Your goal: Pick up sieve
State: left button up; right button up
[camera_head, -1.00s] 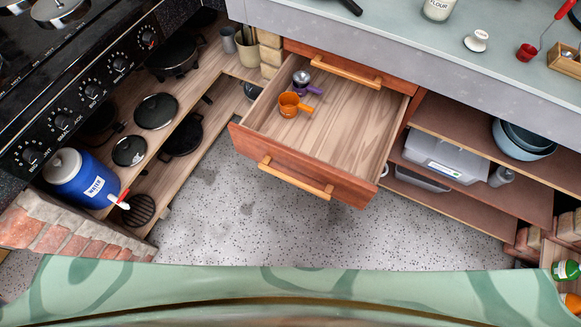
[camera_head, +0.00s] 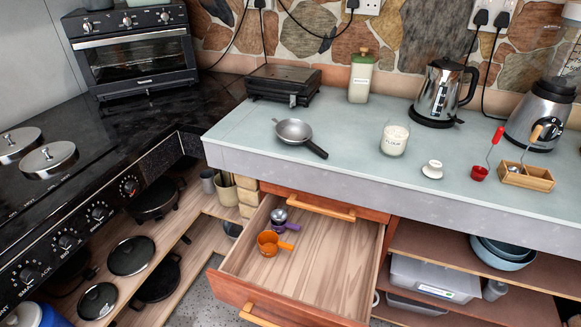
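A small round grey metal utensil (camera_head: 294,131) with a black handle rests on the light counter (camera_head: 240,132), left of the flour jar. It looks like the sieve, but I cannot make out a mesh. Its handle points to the lower right. In the open drawer (camera_head: 330,270) below lie an orange cup with a handle (camera_head: 268,244) and a small metal cup with a purple handle (camera_head: 279,217). Neither of my grippers is in view.
The open drawer juts out below the counter. Behind the utensil stand a dark grill (camera_head: 284,84) and a green-white bottle (camera_head: 361,76). To its right are a flour jar (camera_head: 395,138), a kettle (camera_head: 441,93) and a wooden tray (camera_head: 526,178). The counter's left part is clear.

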aim_at(292, 131)
jog(key=z, duration=0.8)
jog(key=k+j+z, duration=0.9)
